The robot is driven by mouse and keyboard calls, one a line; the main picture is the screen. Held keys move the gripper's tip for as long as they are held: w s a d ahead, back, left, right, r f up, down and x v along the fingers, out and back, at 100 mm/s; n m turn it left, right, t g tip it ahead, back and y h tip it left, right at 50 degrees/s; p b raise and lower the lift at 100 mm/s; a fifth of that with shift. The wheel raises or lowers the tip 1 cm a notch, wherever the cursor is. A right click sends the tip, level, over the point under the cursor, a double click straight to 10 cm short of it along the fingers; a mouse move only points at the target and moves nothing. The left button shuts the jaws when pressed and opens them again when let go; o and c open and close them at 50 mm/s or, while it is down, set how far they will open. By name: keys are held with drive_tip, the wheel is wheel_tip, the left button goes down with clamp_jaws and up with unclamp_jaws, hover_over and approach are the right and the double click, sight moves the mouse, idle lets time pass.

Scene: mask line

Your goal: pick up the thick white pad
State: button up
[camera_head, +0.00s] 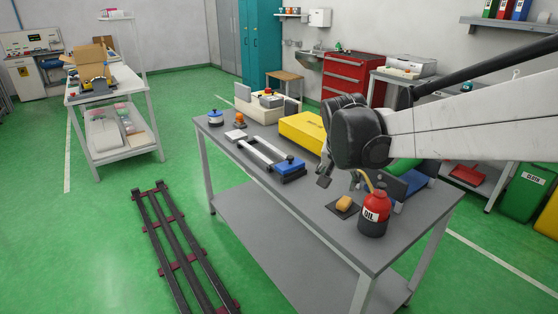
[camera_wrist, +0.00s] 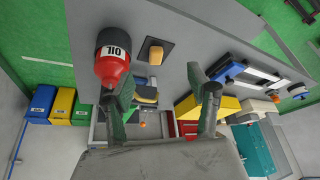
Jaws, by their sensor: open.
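I cannot make out a thick white pad for certain. A small white block (camera_head: 235,134) sits at the far left end of the rail fixture (camera_head: 262,152) on the grey workbench (camera_head: 285,193). A yellow-orange sponge-like block (camera_head: 344,203) lies on a dark square mat near the bench front; it also shows in the wrist view (camera_wrist: 155,52). My gripper (camera_head: 323,181) hangs above the bench, near the mat, partly hidden by my arm. In the wrist view my gripper (camera_wrist: 162,85) is open, fingers wide apart, with nothing held between them.
A red oil bottle (camera_head: 373,214) stands beside the mat, close to my left finger in the wrist view (camera_wrist: 112,68). A yellow case (camera_head: 303,131) lies behind my gripper. A blue block (camera_head: 289,167) sits on the fixture's near end. The bench front left is clear.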

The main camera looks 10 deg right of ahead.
sight(344, 201)
drive_tip(key=w+d+f+m, duration=0.1)
drive_tip(key=w+d+f, duration=0.2)
drive_tip(key=f, duration=0.3)
drive_tip(key=w+d+f+m+g+b, duration=0.1)
drive_tip(key=w+d+f, duration=0.3)
drive_tip(key=f, duration=0.3)
drive_tip(key=w+d+f+m+h+b, duration=0.1)
drive_tip(key=w+d+f, duration=0.2)
drive_tip(key=w+f, duration=0.2)
drive_tip(key=shift+w+d+f+g, duration=0.1)
drive_tip(key=shift+w+f+g, duration=0.05)
drive_tip(key=shift+f, duration=0.25)
drive_tip(key=shift+w+d+f+g, duration=0.1)
drive_tip(key=shift+f+g, duration=0.05)
drive_tip(key=shift+f, duration=0.25)
drive_tip(key=c, duration=1.1)
drive_tip(key=shift+r, duration=0.1)
drive_tip(key=shift+r, duration=0.5)
wheel_tip(344, 201, up, 4)
drive_tip(key=shift+a+f+p, duration=0.15)
drive_tip(key=shift+p, duration=1)
drive_tip(key=s+a+r+p, duration=0.2)
drive_tip(key=a+r, duration=0.4)
drive_tip(key=a, duration=0.5)
drive_tip(key=shift+s+p, duration=0.35)
drive_tip(key=shift+s, duration=0.15)
drive_tip(key=shift+r, duration=0.1)
